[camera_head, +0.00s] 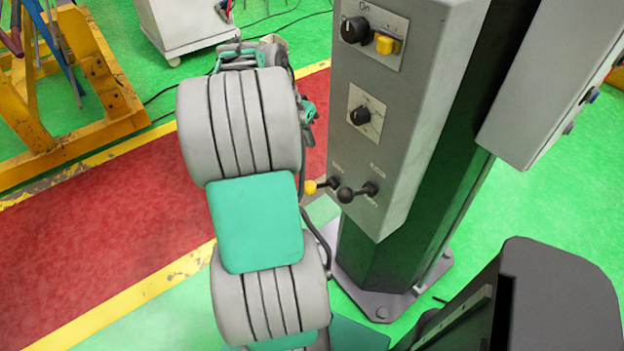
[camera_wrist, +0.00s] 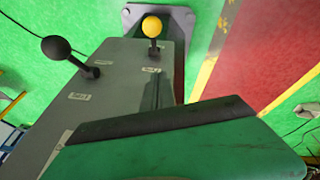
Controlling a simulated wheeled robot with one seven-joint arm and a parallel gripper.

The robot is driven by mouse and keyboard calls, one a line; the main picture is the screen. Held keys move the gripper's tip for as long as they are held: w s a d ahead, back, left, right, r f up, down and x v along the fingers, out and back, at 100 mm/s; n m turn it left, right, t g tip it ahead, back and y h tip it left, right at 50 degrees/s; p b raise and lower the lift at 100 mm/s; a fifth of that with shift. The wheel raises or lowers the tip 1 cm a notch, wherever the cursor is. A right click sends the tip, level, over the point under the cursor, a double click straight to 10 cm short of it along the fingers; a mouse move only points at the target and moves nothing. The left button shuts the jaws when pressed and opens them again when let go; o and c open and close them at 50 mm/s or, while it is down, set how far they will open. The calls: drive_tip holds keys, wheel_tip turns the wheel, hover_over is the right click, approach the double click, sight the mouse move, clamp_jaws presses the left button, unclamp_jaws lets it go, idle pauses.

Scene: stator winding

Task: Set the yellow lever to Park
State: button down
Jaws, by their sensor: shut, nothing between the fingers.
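The yellow lever (camera_head: 311,187) sticks out from the low front of the grey control box, with a yellow ball knob on a short dark stem. It also shows in the wrist view (camera_wrist: 152,27), near the top middle. A black-knobbed lever (camera_head: 346,194) stands beside it. The small labels by both levers are too small to read. My gripper (camera_head: 250,57) is at the far end of my arm, above and left of the levers and apart from them. It is shut and holds nothing. Its fingertips are hard to make out; a green dark-edged shape fills the lower wrist view.
The grey control box (camera_head: 395,130) carries a black rotary switch (camera_head: 355,29), a yellow switch (camera_head: 386,44) and a lower black knob (camera_head: 360,117). It is fixed to a dark green post (camera_head: 385,262). A yellow frame (camera_head: 60,120) stands at the left.

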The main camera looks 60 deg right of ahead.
drive_tip(key=shift+w+a+r, duration=0.1)
drive_tip(key=shift+r, duration=0.05)
hover_over(321, 186)
drive_tip(key=w+d, duration=0.2)
wheel_tip(321, 186, down, 8)
drive_tip(key=f, duration=0.1)
drive_tip(key=a+f, duration=0.2)
drive_tip(key=shift+w+a+f, duration=0.25)
drive_tip(key=shift+w+a, duration=0.1)
